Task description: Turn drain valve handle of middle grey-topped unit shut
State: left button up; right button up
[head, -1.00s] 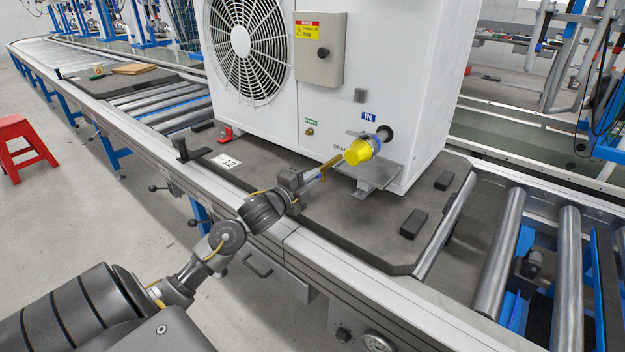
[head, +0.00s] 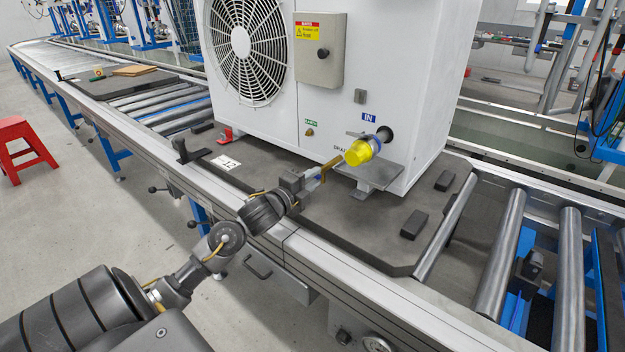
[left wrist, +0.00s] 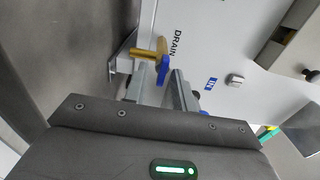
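The white unit (head: 400,95) stands on a dark pallet; its top is out of view. A brass drain valve (head: 330,166) sticks out low on its front, and also shows beside the word DRAIN in the left wrist view (left wrist: 145,54). Its blue handle (left wrist: 164,70) points toward my gripper. My left gripper (left wrist: 160,86) is open, with its fingers on either side of the handle's end; I cannot tell if they touch it. In the head view, the left gripper (head: 312,178) is just left of the valve. My right gripper is not in view.
A yellow cap (head: 358,153) on a pipe sits close right of the valve, above a metal bracket (head: 372,180). Black blocks (head: 414,224) lie on the pallet (head: 340,235). Steel rollers (head: 500,240) lie to the right. A red stool (head: 25,145) stands far left.

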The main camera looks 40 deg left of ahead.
pick_arm(q)
jog(key=shift+s, duration=0.1)
